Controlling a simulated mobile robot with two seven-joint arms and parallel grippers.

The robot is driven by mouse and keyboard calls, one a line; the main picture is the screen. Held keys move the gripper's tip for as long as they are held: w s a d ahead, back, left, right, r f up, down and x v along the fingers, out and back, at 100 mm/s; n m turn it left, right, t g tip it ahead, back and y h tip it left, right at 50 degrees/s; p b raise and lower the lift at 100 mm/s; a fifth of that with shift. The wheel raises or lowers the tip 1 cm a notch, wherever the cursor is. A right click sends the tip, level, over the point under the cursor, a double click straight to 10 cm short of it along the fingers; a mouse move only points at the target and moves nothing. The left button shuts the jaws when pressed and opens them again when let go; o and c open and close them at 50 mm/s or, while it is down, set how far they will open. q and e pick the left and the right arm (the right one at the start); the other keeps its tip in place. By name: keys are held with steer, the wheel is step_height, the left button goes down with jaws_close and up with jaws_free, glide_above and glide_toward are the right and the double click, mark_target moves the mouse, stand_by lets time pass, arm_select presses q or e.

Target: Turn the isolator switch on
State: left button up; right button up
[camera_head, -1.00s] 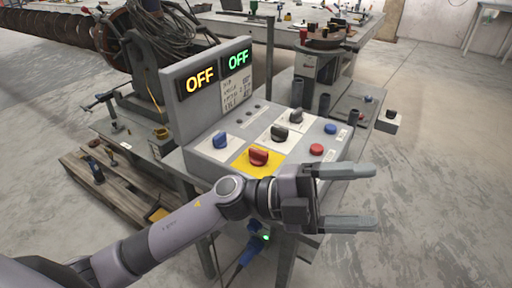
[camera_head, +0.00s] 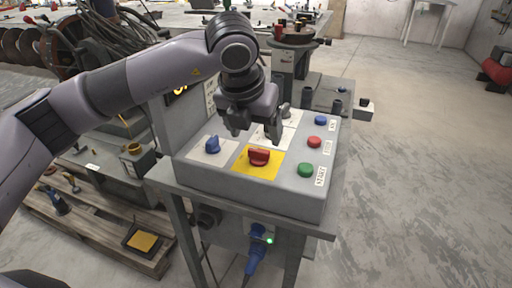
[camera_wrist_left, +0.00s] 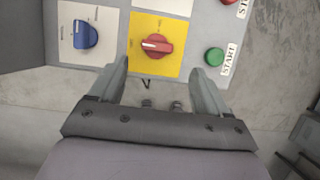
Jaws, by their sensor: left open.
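The control box (camera_head: 262,193) stands on a metal stand. Its red rotary switch (camera_head: 259,156) sits on a yellow plate (camera_head: 241,164) on the sloped top. In the left wrist view the red switch (camera_wrist_left: 156,45) is ahead of and between the fingers, its white mark pointing left. My left gripper (camera_head: 254,134) is open and empty, pointing down above the box, just above and behind the red switch in the head view. It also shows in the left wrist view (camera_wrist_left: 160,72). My left arm hides most of the displays; a bit of yellow lettering shows. My right gripper is not in view.
A blue knob (camera_head: 212,145) is left of the red switch. Green (camera_head: 305,170), red (camera_head: 314,142) and blue (camera_head: 320,120) buttons line the right side. A dark knob (camera_head: 284,109) is partly behind my gripper. Open floor lies to the right.

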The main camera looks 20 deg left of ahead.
mark_target(259, 150)
arm_select(q)
steer(key=x, duration=0.7)
steer(key=shift+w+a+r+p, duration=0.1)
steer(key=shift+w+a+p, duration=0.15)
steer(key=shift+p, duration=0.1)
steer(key=shift+c, duration=0.2)
steer(key=c, duration=1)
